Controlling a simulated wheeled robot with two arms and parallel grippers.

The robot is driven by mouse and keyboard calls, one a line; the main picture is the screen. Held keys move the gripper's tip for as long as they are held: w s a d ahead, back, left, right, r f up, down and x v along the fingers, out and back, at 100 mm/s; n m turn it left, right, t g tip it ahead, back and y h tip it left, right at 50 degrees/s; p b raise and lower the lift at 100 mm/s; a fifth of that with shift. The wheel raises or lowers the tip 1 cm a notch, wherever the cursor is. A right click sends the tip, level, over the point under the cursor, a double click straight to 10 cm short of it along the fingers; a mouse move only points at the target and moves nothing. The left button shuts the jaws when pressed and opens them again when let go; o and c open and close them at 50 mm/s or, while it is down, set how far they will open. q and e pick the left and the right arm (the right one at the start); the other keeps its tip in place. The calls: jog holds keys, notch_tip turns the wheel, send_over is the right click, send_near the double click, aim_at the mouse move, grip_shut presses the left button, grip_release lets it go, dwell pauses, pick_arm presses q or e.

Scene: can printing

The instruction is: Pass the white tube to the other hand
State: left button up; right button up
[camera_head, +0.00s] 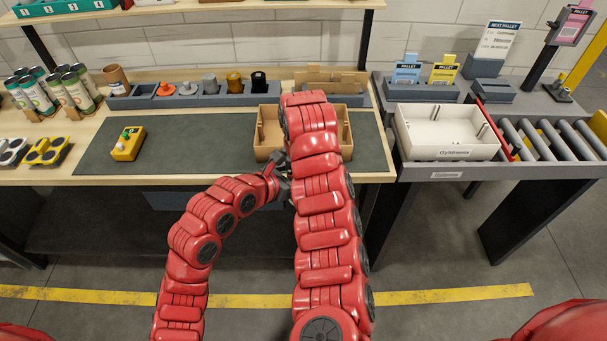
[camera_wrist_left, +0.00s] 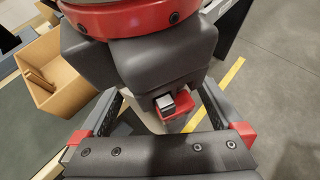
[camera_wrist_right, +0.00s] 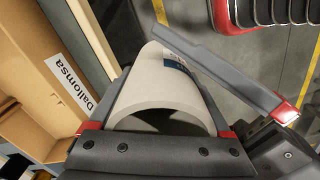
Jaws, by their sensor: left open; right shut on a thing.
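The white tube (camera_wrist_right: 160,90) fills the middle of the right wrist view, its open end facing the camera and a blue label patch on its side. My right gripper (camera_wrist_right: 165,100) is shut on it. In the left wrist view, my left gripper (camera_wrist_left: 160,102) is open, its fingers spread on either side of the tube and the right gripper's dark body. Only a pale part of the tube (camera_wrist_left: 151,121) shows there. In the head view my left gripper (camera_head: 283,180) is beside the right arm, at the table's front edge. The right gripper and tube are hidden there by the right arm.
A cardboard box (camera_head: 268,153) stands on the mat just behind the grippers. A white tray (camera_head: 445,152) is on the right table beside rollers (camera_head: 545,142). A yellow button box (camera_head: 128,146) stands left on the mat, with bare mat between it and the cardboard box.

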pick_arm(q)
jog(key=shift+w+d+f, duration=0.1)
jog(key=shift+d+f, duration=0.05)
jog(key=c, duration=0.9)
jog(key=shift+c, duration=1.4)
pick_arm(e)
jog(key=o, duration=1.2)
jog(key=shift+r, duration=0.15)
